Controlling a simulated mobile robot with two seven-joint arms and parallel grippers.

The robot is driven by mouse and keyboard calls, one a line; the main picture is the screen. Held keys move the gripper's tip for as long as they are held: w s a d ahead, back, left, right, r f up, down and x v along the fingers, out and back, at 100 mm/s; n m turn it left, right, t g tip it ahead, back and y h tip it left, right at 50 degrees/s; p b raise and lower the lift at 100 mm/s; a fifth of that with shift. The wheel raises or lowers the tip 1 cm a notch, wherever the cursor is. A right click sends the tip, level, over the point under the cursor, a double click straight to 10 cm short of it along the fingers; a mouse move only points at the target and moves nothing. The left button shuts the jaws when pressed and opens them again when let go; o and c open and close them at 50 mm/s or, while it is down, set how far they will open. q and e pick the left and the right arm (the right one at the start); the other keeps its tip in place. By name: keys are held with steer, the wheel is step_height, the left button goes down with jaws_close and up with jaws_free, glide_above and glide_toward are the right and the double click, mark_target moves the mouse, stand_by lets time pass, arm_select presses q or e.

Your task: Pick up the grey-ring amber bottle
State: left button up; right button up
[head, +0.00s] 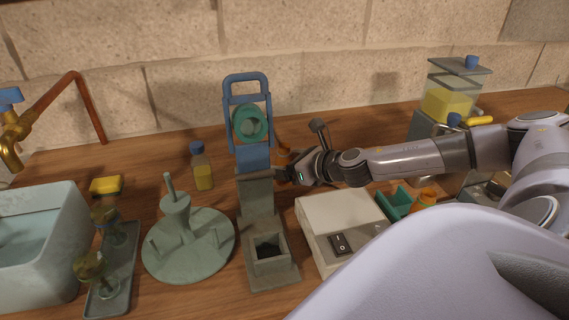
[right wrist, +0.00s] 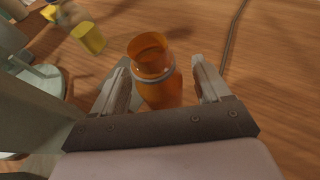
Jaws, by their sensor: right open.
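The grey-ring amber bottle (right wrist: 160,88) stands open-topped on the wooden counter, with a grey ring around its neck. In the right wrist view it is between the two fingers of my right gripper (right wrist: 160,66), which is open. A gap shows on each side of the bottle, wider on the right. My left gripper is in neither view.
The press (head: 258,205) stands close to the left of my right gripper. A white switch box (head: 335,222) is in front of my right forearm. A blue-capped yellow bottle (head: 203,172) and a round green stand (head: 190,245) are further left. Counter behind the amber bottle is clear.

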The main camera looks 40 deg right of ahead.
steer(key=c, duration=1.1)
steer(key=shift+r, duration=0.15)
